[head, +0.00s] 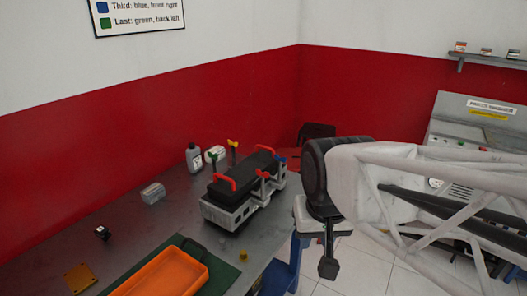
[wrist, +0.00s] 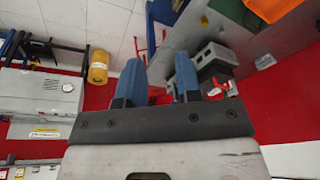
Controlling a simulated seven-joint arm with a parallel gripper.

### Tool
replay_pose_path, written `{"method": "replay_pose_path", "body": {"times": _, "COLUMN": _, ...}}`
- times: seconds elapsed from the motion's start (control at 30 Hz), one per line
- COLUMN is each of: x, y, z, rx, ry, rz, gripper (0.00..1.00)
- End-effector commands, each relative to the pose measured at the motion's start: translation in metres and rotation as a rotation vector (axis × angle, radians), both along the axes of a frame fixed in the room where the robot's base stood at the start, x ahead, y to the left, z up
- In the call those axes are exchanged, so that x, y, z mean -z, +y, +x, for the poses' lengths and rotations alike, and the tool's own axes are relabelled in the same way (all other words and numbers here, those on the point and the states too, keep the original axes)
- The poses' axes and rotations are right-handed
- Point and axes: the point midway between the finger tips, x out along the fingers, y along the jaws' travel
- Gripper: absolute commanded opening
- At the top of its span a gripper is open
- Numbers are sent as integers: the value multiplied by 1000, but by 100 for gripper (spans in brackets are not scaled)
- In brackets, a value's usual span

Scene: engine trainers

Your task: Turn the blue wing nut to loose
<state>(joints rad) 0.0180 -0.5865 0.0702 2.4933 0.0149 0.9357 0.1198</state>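The engine trainer (head: 240,205) sits on the grey bench, with a light grey base and a dark top carrying red handles. The small blue wing nut (head: 281,159) shows at its right end, close to a red part; its turn position is too small to tell. My gripper (wrist: 158,82) shows two blue fingers spread apart with nothing between them, so it is open. It is apart from the trainer, to its right in the head view. The trainer (wrist: 210,58) also shows beyond the fingers in the wrist view. I cannot make out the blue nut there.
Green (head: 213,157), yellow (head: 233,144) and red (head: 264,174) nuts stand around the trainer. A grey bottle (head: 193,158) and an orange tray (head: 160,277) are on the bench. A wall sign (head: 140,14) reads "Third: blue, front right". A grey console (head: 480,115) stands right.

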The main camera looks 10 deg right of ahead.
Motion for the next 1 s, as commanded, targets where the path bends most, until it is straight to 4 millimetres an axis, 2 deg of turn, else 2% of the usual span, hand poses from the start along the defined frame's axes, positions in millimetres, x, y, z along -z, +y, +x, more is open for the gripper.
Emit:
{"method": "replay_pose_path", "body": {"times": 0.53, "x": -27, "y": -8, "z": 121, "rx": 521, "ry": 30, "rz": 195, "gripper": 32}}
{"method": "replay_pose_path", "body": {"times": 1.0, "x": -29, "y": -24, "z": 234, "rx": 994, "ry": 81, "rz": 360, "gripper": 32}}
